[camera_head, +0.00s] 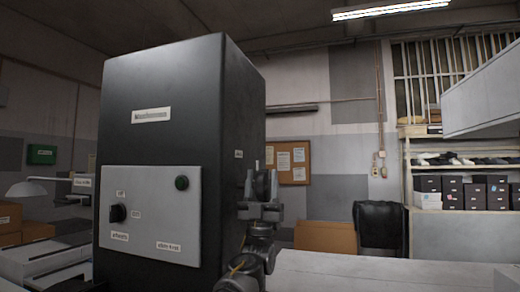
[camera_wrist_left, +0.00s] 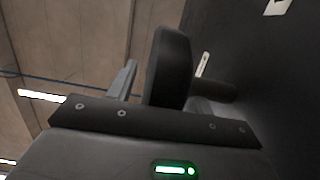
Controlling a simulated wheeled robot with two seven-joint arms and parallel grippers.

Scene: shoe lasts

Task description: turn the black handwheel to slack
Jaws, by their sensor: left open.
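The black handwheel (camera_head: 262,184) is on the right side of the tall black cabinet (camera_head: 232,130), seen almost edge-on and partly covered by my gripper. In the left wrist view its thick dark rim (camera_wrist_left: 168,65) rises between my fingers, with a dark cylindrical part (camera_wrist_left: 214,90) beside it towards the cabinet. My left gripper (camera_head: 260,190) is open, with its fingers to either side of the rim. One grey finger (camera_wrist_left: 123,80) shows apart from the rim; the other is mostly hidden, so contact there cannot be told. My right gripper is not in view.
A pale worktop (camera_head: 370,270) lies to the right. A black chair (camera_head: 380,223) and shelves with boxes (camera_head: 460,195) stand behind.

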